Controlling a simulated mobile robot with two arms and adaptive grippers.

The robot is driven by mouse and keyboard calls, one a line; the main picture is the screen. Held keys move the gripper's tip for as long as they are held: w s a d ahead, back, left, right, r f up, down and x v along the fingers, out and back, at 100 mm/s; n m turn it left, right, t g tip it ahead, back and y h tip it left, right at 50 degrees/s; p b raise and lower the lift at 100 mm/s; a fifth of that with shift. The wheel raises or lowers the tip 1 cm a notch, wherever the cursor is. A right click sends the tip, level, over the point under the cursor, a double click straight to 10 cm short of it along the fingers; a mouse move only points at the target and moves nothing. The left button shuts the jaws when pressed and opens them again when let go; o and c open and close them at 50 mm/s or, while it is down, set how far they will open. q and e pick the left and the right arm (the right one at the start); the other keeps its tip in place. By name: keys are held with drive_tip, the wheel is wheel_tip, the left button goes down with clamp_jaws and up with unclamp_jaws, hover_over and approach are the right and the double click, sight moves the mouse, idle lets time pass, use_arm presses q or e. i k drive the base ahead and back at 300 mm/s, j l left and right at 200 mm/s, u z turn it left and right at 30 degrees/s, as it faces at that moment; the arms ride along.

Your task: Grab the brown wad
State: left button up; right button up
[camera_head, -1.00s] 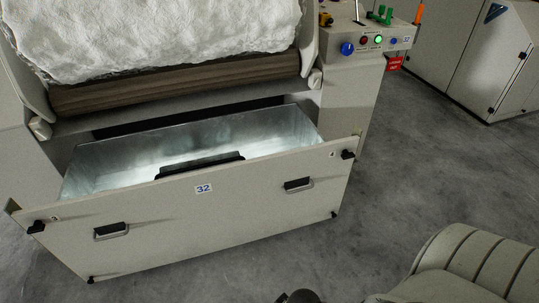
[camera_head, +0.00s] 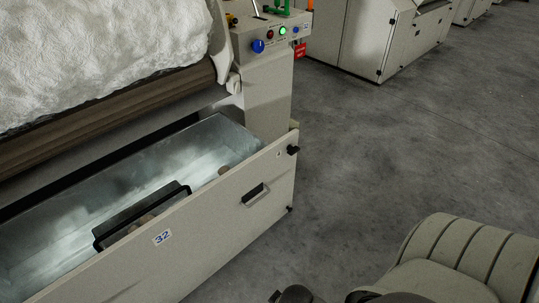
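A small brown lump (camera_head: 223,170) lies in the open metal drawer (camera_head: 215,140), near its right end by the front wall. It may be the brown wad, but it is small and partly hidden by the drawer's front. More brownish material (camera_head: 145,221) shows through the black-rimmed opening (camera_head: 112,226) behind the front panel; its shape is unclear. Neither gripper can be made out. Dark rounded parts at the bottom edge seem to be mine, but no fingertips show.
The drawer front (camera_head: 225,215), marked 32, juts out below a brown roller (camera_head: 100,115) and white fibre (camera_head: 90,55). A control panel (camera_head: 275,35) stands above right. Grey floor (camera_head: 400,150) is clear to the right, with more cabinets (camera_head: 365,40) behind.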

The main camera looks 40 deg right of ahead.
sight(223, 170)
drive_tip(key=z, duration=0.8)
drive_tip(key=i+l+z, duration=0.25)
drive_tip(key=i, duration=0.2)
drive_tip(key=j, duration=0.1)
